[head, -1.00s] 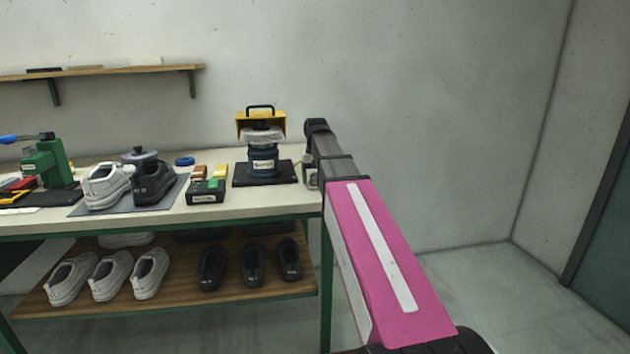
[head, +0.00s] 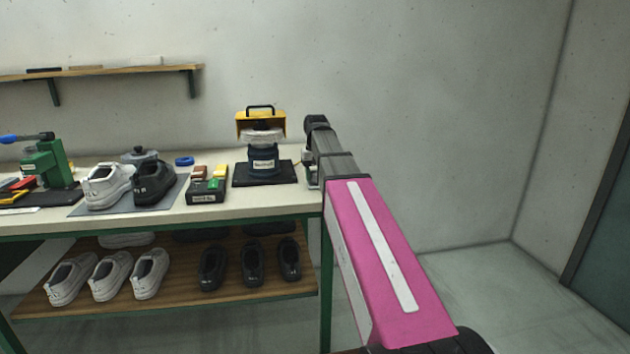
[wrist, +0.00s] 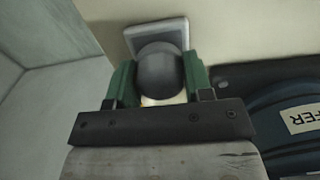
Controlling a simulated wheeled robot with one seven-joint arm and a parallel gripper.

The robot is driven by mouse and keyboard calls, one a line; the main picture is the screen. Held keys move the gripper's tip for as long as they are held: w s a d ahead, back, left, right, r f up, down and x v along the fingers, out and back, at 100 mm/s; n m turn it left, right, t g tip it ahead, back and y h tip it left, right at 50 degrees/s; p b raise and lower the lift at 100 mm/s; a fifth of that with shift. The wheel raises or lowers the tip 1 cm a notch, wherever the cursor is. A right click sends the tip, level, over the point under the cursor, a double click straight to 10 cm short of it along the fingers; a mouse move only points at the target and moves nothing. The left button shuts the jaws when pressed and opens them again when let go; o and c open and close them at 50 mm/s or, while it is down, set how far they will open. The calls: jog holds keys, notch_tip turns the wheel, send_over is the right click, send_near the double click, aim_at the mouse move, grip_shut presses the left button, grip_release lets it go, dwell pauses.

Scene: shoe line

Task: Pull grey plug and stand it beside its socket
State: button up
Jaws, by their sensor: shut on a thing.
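In the wrist view, the grey plug (wrist: 160,68) shows as a rounded dark grey body between the green fingers of my gripper (wrist: 157,82). My gripper is shut on it, with one finger on each side. A pale square socket plate (wrist: 153,29) shows just beyond the plug; I cannot tell whether the plug is still seated in it. In the head view, my arm hides most of the gripper and the plug at the right end of the bench.
A blue machine (head: 263,160) with a yellow hood stands on a dark mat left of my gripper; its base also shows in the wrist view (wrist: 290,130). Shoes, a small tray (head: 207,197) and a green press (head: 48,163) stand farther left on the bench (head: 250,209).

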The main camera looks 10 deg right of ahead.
aim_at(316, 171)
jog(key=shift+r, duration=2.55)
